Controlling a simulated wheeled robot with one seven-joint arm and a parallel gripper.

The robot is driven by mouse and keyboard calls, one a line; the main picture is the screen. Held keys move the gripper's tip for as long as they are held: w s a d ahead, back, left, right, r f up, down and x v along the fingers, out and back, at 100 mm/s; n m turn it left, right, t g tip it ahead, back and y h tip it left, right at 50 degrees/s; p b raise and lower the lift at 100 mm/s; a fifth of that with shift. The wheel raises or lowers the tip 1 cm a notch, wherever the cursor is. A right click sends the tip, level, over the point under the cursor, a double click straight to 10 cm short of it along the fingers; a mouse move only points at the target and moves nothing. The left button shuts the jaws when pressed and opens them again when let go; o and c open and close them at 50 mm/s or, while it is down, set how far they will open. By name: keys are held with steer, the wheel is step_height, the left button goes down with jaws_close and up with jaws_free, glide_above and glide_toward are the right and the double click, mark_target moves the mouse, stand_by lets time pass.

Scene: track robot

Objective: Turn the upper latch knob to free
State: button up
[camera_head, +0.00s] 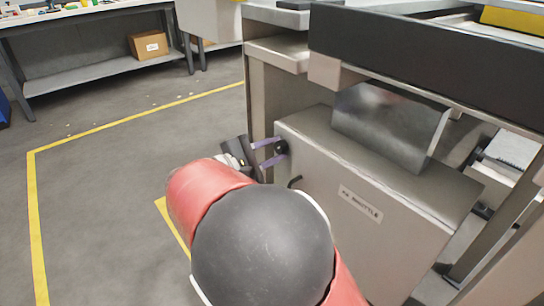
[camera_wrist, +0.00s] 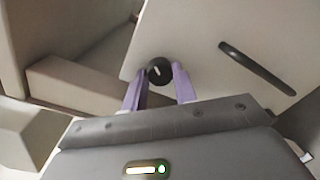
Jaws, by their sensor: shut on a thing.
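The latch knob (camera_head: 281,147) is a small round black knob near the upper left corner of a beige panel (camera_head: 330,185). My gripper (camera_head: 268,153) reaches it from the left, with its two purple fingers around the knob. In the wrist view, the knob (camera_wrist: 159,71) sits between the purple fingertips (camera_wrist: 158,76) and has a pale mark on its face. The fingers are shut on it. The exact angle of the knob is hard to tell.
A black handle (camera_wrist: 257,68) is on the same panel, beside the knob; it also shows in the head view (camera_head: 295,182). A label (camera_head: 360,204) is on the panel. A workbench with a cardboard box (camera_head: 149,45) stands at the back left. Floor to the left is clear.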

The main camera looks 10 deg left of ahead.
steer(key=m+b, duration=0.1)
steer(key=b, duration=0.1)
steer(key=m+b, duration=0.1)
steer(key=m, duration=0.1)
steer(key=m+b, duration=0.2)
steer(key=shift+f+b, duration=0.35)
steer(key=m+b, duration=0.3)
steer(key=b, duration=0.1)
steer(key=shift+r+m+y, duration=0.15)
steer(key=shift+m+y, duration=0.15)
steer(key=shift+r+m+b, duration=0.1)
steer(key=shift+m+b, duration=0.4)
steer(key=shift+b, duration=0.1)
steer(key=shift+r, duration=0.1)
steer(key=o, duration=1)
steer(key=v, duration=0.8)
steer(key=shift+d+p, duration=0.1)
steer(key=shift+p, duration=0.2)
